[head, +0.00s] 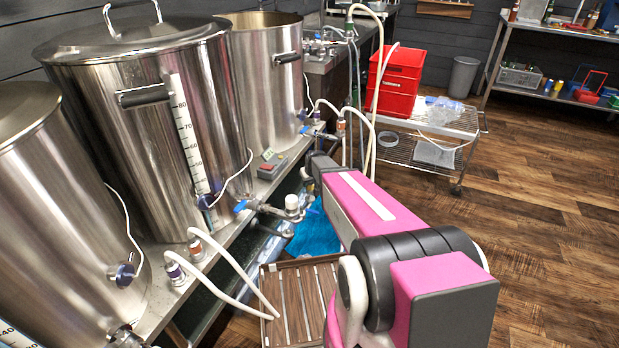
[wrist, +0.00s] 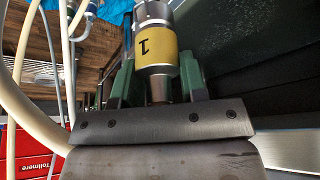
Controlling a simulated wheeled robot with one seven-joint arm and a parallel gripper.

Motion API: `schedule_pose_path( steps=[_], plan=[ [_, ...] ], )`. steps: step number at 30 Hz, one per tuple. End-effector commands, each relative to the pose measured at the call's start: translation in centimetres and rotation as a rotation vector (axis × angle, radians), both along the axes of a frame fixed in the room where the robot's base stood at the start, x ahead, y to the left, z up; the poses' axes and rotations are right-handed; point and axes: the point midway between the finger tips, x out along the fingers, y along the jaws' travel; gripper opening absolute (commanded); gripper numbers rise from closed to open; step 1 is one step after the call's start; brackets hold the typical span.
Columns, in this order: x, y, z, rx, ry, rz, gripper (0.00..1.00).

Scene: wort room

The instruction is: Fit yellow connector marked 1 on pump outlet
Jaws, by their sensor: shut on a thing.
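The yellow connector marked 1 (wrist: 157,52) is a steel fitting with a yellow band, seen in the wrist view. My gripper (wrist: 156,78) is shut on it, with a green finger on each side of its lower steel part. The "1" appears upside down there. In the head view my arm reaches away toward the bench, and the gripper and connector are hidden. I cannot make out the pump outlet in either view.
Steel kettles (head: 145,110) stand along the bench at left, with blue-handled valves (head: 263,208) in front. White hoses with purple and orange bands end by a slatted wooden crate (head: 270,299). A blue cloth (head: 316,236) lies low. A red crate (head: 397,82) stands on a wire trolley. Floor at right is clear.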

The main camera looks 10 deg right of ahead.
Motion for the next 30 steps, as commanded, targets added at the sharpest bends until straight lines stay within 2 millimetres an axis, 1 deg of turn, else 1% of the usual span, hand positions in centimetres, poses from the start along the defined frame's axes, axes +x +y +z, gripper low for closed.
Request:
schedule_pose_path(
  steps=[3,6,23,30],
  plan=[
    [0.05,0.0,-0.59,0.0,-0.001,0.0,0.11],
    [0.03,0.01,-0.73,0.0,-0.002,0.0,0.11],
    [-0.04,-0.01,-0.73,0.0,-0.001,0.0,0.11],
    [-0.02,0.0,-1.02,0.0,-0.001,0.0,0.11]
  ],
)
